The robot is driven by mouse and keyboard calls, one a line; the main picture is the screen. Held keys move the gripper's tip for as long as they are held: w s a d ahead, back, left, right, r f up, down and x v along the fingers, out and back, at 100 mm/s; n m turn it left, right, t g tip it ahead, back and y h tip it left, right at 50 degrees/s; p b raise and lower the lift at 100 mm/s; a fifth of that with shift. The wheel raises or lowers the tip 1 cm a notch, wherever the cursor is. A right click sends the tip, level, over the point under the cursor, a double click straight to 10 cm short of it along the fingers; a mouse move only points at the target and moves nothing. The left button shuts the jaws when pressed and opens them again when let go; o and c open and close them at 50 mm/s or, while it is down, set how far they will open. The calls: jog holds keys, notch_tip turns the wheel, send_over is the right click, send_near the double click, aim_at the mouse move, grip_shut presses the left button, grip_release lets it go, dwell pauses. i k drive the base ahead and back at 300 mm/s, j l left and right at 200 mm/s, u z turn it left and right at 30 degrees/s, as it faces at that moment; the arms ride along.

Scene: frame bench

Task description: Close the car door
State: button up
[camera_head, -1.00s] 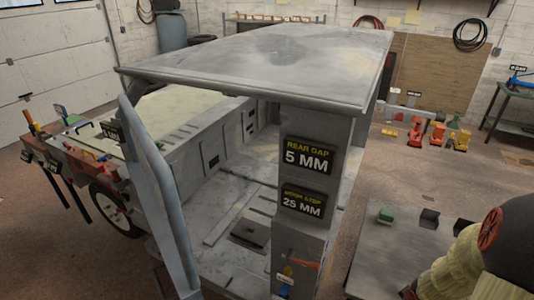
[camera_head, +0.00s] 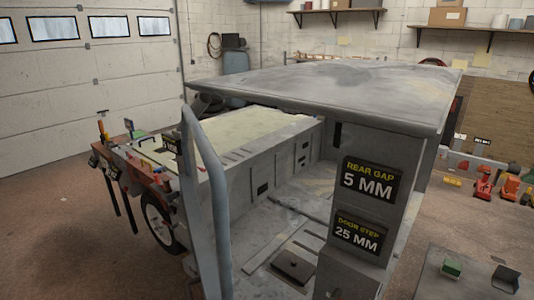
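The car body (camera_head: 285,165) is a grey cab shell with a flat roof (camera_head: 330,90) and an open side. A blue-grey curved frame (camera_head: 207,200) stands out at the left of the opening, seen nearly edge-on; it looks like the car door, swung open. Its lower end runs out of the picture. The rear pillar (camera_head: 368,190) carries signs reading "REAR GAP 5 MM" and "DOOR STEP 25 MM". The cab floor (camera_head: 310,235) shows through the opening. My gripper is not in view.
A black wheel (camera_head: 160,222) and a front end (camera_head: 125,160) with coloured tools lie left of the frame. A grey bench top (camera_head: 465,275) with small blocks is at the lower right. Orange toys (camera_head: 483,184) stand behind it. Floor (camera_head: 60,225) at far left is clear.

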aim_at(215, 279)
jog(key=k+j+u, duration=0.2)
jog(key=j+u, duration=0.2)
jog(key=k+j+u, duration=0.15)
jog(key=j+u, duration=0.25)
jog(key=l, duration=0.1)
